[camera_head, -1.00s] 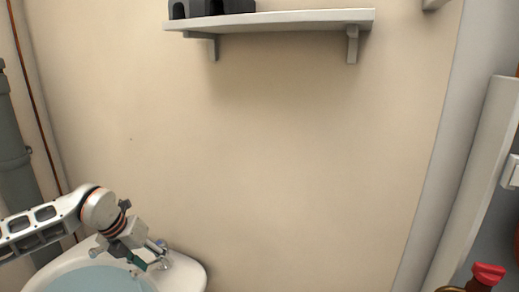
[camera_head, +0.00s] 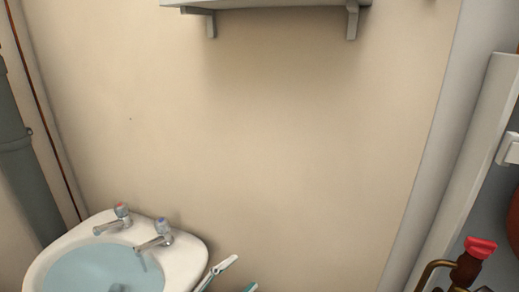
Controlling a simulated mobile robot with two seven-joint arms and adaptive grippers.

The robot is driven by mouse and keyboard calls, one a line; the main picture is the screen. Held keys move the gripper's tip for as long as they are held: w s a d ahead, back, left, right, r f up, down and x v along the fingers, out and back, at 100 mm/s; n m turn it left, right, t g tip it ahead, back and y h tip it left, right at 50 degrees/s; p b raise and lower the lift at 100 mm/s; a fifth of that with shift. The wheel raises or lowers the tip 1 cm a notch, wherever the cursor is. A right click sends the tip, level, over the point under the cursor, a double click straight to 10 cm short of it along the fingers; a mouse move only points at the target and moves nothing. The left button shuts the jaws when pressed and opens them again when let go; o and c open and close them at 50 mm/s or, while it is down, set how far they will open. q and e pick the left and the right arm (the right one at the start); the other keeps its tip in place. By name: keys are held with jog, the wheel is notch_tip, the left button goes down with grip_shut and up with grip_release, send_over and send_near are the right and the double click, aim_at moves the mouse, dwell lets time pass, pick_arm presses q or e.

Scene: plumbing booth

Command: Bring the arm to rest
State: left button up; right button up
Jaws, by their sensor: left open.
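My left gripper (camera_head: 237,276) shows only at the bottom edge, just right of the sink. Its two pale fingertips with teal parts are apart, with nothing visible between them. The rest of the gripper and the left arm are below the frame. My right gripper is not in view.
The white sink (camera_head: 186,256) stands at lower left, with a red-topped tap (camera_head: 113,222) and a blue-topped tap (camera_head: 158,236). A shelf (camera_head: 265,3) is on the wall above. A red-handled valve (camera_head: 479,248) is at lower right. The wall between is bare.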

pick_arm(q)
jog(key=s+a+f+n+g+y, duration=0.1)
jog(key=s+a+f+n+y, duration=0.4)
jog(key=f, duration=0.7)
jog(key=s+a+f+n+g+y, duration=0.2)
jog(key=s+a+f+n+y, duration=0.4)
jog(key=f, duration=0.6)
jog(key=s+a+n, duration=0.2)
jog(key=s+a, duration=0.1)
jog(key=s, duration=0.1)
jog(key=shift+s+a+n, duration=0.35)
jog(key=shift+a+n, duration=0.05)
jog(key=shift+f, duration=0.1)
